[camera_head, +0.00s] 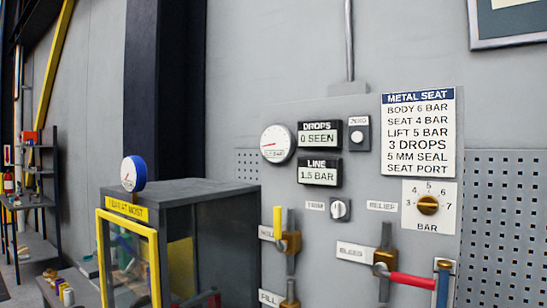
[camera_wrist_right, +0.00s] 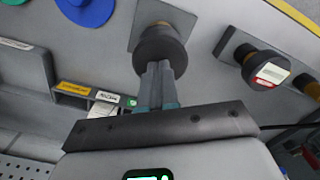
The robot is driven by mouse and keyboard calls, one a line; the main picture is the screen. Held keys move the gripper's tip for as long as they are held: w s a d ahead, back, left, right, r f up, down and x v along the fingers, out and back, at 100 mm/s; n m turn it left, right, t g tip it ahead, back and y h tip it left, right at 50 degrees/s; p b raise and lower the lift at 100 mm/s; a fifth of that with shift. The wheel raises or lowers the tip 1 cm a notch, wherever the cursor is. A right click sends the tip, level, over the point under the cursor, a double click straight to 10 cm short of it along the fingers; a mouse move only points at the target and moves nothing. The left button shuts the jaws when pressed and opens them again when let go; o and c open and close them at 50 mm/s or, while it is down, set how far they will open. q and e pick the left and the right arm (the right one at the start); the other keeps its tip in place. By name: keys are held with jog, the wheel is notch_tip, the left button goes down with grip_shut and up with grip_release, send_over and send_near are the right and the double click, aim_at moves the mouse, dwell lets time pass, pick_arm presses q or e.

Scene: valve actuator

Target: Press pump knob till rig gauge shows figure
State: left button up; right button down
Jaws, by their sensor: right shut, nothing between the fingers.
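My right gripper (camera_wrist_right: 157,70) is shut and empty. Its fingertips are at the knob's face; whether they touch it or stop just short, I cannot tell. In the head view a round white gauge (camera_head: 278,144) with a red needle hangs on the grey panel; its small readout is too blurred to read surely. A blue-rimmed gauge (camera_head: 132,173) stands on the dark cabinet. Neither gripper shows in the head view.
The drops display (camera_head: 319,134) reads 0 SEEN and the line display (camera_head: 319,171) reads 1.5 BAR. A yellow relief knob (camera_head: 428,205) and several lever valves are on the panel. A second black knob (camera_wrist_right: 264,68) sits right of my gripper.

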jog(key=shift+f+b, duration=2.1)
jog(key=shift+f, duration=0.8)
jog(key=shift+r, duration=0.1)
notch_tip(320, 180, up, 7)
jog(key=p, duration=0.6)
jog(key=shift+f, duration=0.2)
jog(key=shift+f, duration=0.3)
jog(key=shift+f+b, duration=2.4)
jog(key=shift+f, duration=0.7)
jog(key=shift+r, duration=0.1)
jog(key=shift+r+p, duration=3.05)
jog(key=shift+r, duration=0.2)
